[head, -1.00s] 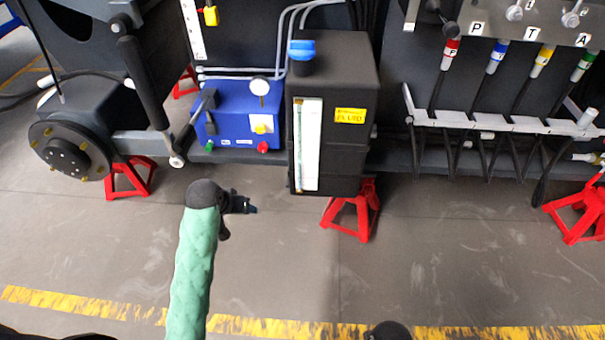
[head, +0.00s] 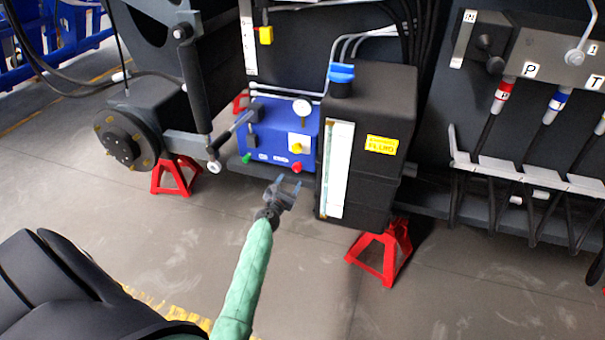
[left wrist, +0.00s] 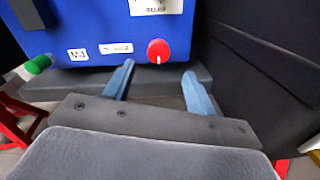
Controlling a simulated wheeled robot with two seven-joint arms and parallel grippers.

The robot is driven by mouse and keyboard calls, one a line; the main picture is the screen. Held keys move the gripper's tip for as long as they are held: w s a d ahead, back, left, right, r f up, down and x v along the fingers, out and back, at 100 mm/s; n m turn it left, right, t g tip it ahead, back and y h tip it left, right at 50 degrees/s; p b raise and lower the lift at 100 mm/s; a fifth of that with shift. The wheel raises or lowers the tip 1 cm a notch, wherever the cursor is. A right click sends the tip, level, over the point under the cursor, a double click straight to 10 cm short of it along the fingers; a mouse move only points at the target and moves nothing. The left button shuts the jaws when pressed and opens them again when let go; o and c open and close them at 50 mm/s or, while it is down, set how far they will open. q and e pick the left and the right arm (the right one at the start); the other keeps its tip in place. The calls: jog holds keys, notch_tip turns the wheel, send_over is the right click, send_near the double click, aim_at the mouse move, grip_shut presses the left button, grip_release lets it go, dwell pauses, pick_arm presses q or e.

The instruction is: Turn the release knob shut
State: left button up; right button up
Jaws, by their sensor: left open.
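The blue hand-pump unit (head: 268,128) sits low on the chassis, with a gauge on top. On its lower front are a red knob (head: 296,167) at the right and a green knob (head: 246,158) at the left. The left wrist view shows the red knob (left wrist: 158,51) with a pale mark, and the green knob (left wrist: 38,64). Small labels there are too blurred to tell which is the release knob. My left gripper (head: 285,183) is open and empty, just below and in front of the red knob. In the wrist view its fingers (left wrist: 158,72) point towards that knob, apart from it.
A black tank (head: 372,135) with a blue cap stands close to the right of the pump. A black lever (head: 230,132) slopes at the pump's left side. Red stands (head: 382,258) hold up the chassis.

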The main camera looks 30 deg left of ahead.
aim_at(296, 169)
pick_arm(q)
jog(key=shift+n, duration=0.7)
jog(key=shift+w+a+b, duration=0.2)
jog(key=shift+w+a, duration=0.1)
jog(key=shift+w, duration=0.95)
jog(key=shift+w+a+b, duration=0.2)
jog(key=shift+w+a, duration=0.1)
jog(key=shift+w, duration=1)
jog(key=shift+w+a+b, duration=0.2)
jog(key=shift+w+a, duration=0.1)
jog(key=shift+w, duration=0.95)
jog(key=shift+r, duration=0.1)
jog(key=shift+c, duration=0.3)
jog(key=c, duration=0.9)
